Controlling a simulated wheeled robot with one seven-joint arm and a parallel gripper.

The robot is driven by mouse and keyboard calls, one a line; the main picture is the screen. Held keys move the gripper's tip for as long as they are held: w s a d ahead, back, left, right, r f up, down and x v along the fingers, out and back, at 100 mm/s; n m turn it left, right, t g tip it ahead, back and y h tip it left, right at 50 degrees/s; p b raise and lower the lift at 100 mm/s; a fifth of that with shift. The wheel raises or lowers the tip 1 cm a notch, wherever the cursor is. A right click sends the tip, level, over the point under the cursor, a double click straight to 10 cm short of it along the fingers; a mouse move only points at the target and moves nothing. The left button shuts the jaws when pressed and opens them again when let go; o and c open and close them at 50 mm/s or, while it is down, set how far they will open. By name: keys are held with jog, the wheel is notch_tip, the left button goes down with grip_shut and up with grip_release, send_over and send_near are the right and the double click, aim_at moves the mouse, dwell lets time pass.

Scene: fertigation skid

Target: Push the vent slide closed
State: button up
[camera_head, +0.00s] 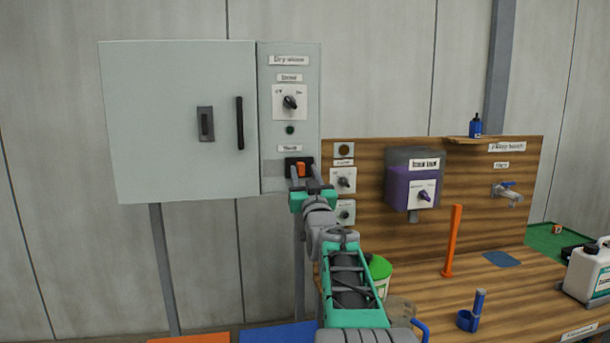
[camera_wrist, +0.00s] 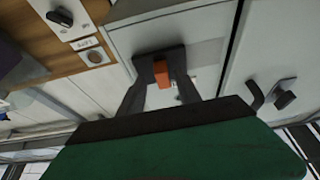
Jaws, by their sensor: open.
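The vent slide (camera_head: 300,169) looks to be the small orange tab in a dark slot low on the narrow right panel of the grey cabinet. Its label above is too blurred to read surely. The orange tab also shows in the wrist view (camera_wrist: 163,73), on its dark backing. My gripper (camera_head: 302,179) is right in front of it, fingers pointing at the panel. In the wrist view my gripper (camera_wrist: 160,84) is open, with one finger on each side of the tab. I cannot tell whether either finger touches it. The fingers hide part of the slot.
Above the slot are a green button (camera_head: 290,130) and a rotary switch (camera_head: 290,102). The cabinet door has a black handle (camera_head: 240,123). To the right, a wooden backboard (camera_head: 460,170) carries knobs, a purple box (camera_head: 412,188) and a tap (camera_head: 507,193). An orange post (camera_head: 453,240) stands on the bench.

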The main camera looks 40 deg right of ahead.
jog(key=b+v, duration=0.2)
jog(key=v, duration=0.6)
